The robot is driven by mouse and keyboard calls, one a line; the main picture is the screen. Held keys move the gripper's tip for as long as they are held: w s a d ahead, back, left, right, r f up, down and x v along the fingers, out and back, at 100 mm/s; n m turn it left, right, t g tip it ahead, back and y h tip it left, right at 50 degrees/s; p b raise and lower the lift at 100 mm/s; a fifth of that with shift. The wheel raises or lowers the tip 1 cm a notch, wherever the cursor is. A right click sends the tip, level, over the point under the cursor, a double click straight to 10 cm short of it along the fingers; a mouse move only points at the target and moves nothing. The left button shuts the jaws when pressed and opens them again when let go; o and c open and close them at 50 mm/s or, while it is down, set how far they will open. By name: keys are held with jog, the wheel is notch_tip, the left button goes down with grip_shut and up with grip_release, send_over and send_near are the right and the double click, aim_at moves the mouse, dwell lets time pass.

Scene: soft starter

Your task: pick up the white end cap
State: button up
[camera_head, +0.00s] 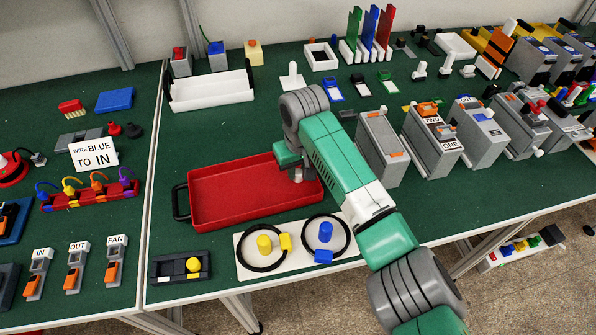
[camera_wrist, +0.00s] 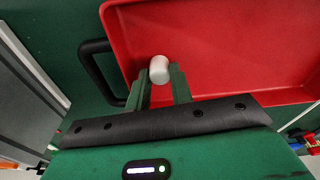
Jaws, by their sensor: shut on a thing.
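The white end cap (camera_wrist: 159,69) is a small, rounded white piece between the fingertips of my gripper (camera_wrist: 162,82) in the wrist view. The fingers are shut on it, and their tips hide part of its sides. In the head view, my gripper (camera_head: 298,172) points down over the right end of the red tray (camera_head: 225,188). The red tray also fills the upper right of the wrist view (camera_wrist: 225,45). I cannot tell whether the cap touches the tray floor.
The tray has a black handle (camera_wrist: 95,70). In front of it lies a white board (camera_head: 290,268) with black rings and yellow and blue pieces. Grey boxes (camera_head: 378,150) stand close on the right. A white bin (camera_head: 210,92) stands behind. The tray's left part is empty.

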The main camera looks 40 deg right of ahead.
aim_at(298, 173)
notch_tip(298, 173, up, 10)
jog(key=p, duration=0.3)
jog(key=shift+p, duration=0.3)
